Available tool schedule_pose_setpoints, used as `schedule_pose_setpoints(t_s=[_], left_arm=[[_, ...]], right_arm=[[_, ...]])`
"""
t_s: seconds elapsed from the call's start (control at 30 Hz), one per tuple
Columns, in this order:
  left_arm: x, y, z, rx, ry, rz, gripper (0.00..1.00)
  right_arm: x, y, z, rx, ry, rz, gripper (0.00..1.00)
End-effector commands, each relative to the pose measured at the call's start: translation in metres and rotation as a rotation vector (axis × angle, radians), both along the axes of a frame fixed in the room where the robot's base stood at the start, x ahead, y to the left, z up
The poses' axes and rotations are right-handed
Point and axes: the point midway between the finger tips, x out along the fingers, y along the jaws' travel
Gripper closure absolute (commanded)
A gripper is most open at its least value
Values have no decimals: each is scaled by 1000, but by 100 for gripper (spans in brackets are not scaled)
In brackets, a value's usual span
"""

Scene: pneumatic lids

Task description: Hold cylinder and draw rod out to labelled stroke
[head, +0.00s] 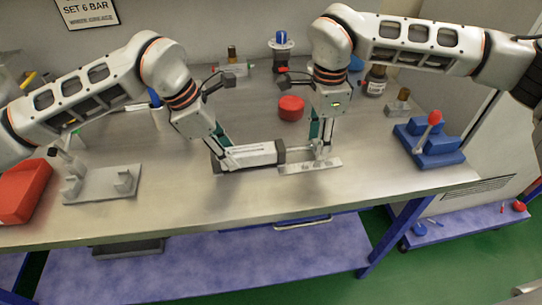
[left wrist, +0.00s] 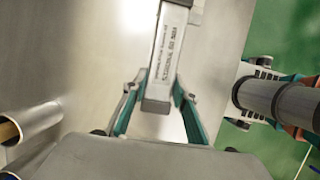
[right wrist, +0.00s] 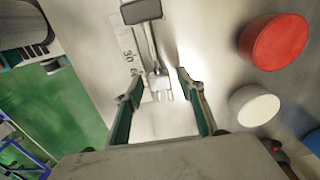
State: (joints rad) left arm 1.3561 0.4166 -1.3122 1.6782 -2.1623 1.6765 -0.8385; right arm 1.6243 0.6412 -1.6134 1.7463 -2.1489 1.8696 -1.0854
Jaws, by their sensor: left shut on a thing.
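The pale grey cylinder (head: 248,156) with dark end caps lies on the table. Its side carries printed stroke text, seen upside down in the left wrist view (left wrist: 168,45); I cannot read the number surely. My left gripper (head: 222,152) is shut on the cylinder near its left end. The rod's forked end (right wrist: 160,88) sticks out beyond the dark right cap. A light scale plate (head: 310,167) with numbers, 30 among them, lies beside the rod. My right gripper (right wrist: 160,85) points down at the rod end, its fingers apart with the fork between them and gaps showing.
A grey fixture (head: 100,190) and a red bin (head: 22,190) are at left. A blue block with a red-topped lever (head: 430,145) is at right. The table front is clear.

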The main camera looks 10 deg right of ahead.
Motion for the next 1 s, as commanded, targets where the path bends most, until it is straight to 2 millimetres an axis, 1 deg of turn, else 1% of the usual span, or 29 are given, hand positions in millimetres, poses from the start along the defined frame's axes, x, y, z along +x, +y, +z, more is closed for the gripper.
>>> schedule_pose_setpoints(t_s=[0.73, 0.87, 1.0], left_arm=[[0, 1, -1, 2, 0, 1, 91], [0, 1, -1, 2, 0, 1, 91], [0, 1, -1, 1, 0, 1, 91]], right_arm=[[0, 0, 52, 0, -1, 0, 61], [0, 0, 58, 0, -1, 0, 61], [0, 0, 59, 0, 0, 1, 61]])
